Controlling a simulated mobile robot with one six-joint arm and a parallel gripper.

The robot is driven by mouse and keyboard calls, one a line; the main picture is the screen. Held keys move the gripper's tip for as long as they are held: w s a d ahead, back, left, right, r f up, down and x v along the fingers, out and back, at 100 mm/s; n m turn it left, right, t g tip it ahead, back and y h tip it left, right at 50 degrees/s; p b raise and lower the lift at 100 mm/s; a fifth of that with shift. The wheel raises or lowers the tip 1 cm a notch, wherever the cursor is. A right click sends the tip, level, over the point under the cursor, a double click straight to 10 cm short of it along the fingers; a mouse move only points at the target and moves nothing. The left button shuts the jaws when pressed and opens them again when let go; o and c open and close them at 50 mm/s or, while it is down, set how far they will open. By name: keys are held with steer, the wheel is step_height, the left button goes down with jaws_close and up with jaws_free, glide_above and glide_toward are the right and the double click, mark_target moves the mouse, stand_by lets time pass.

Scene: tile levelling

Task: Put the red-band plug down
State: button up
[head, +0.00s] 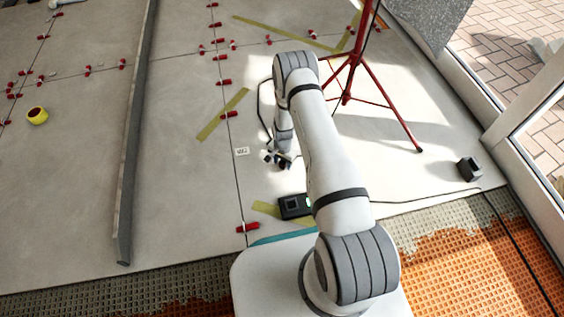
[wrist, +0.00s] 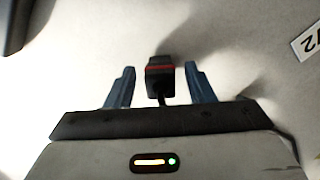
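The red-band plug (wrist: 160,72) is a small black block with a red stripe, in the middle of the wrist view. A dark cable or stem runs from it toward my gripper's palm. My gripper (wrist: 160,88) has its two blue-grey fingers on either side of the plug, with a narrow gap showing on each side. It looks open around the plug, not clamped on it. In the head view my gripper (head: 278,160) points down close to the tiled floor. I cannot make out the plug clearly there.
A white printed label (head: 241,151) lies left of my gripper, also in the wrist view (wrist: 308,42). A black device (head: 295,206) sits nearer my base. A red tripod (head: 385,100) stands behind right. A long grey straightedge (head: 135,130) and red clips are left.

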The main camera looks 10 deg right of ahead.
steer(key=s+r+n+p, duration=0.2)
steer(key=r+p, duration=0.1)
steer(key=r, duration=1.8)
steer(key=s+r+n+p, duration=0.2)
steer(key=s+r+p, duration=0.1)
steer(key=r, duration=1.8)
steer(key=s+r+n, duration=0.2)
steer(key=s+r, duration=0.6)
steer(key=s, duration=0.3)
steer(key=s+r+n+t, duration=0.1)
steer(key=s+r+n, duration=0.2)
steer(key=s+r, duration=0.6)
steer(key=s, duration=0.2)
steer(key=shift+s+a, duration=0.25)
steer(key=shift+s, duration=0.15)
steer(key=shift+c, duration=0.6)
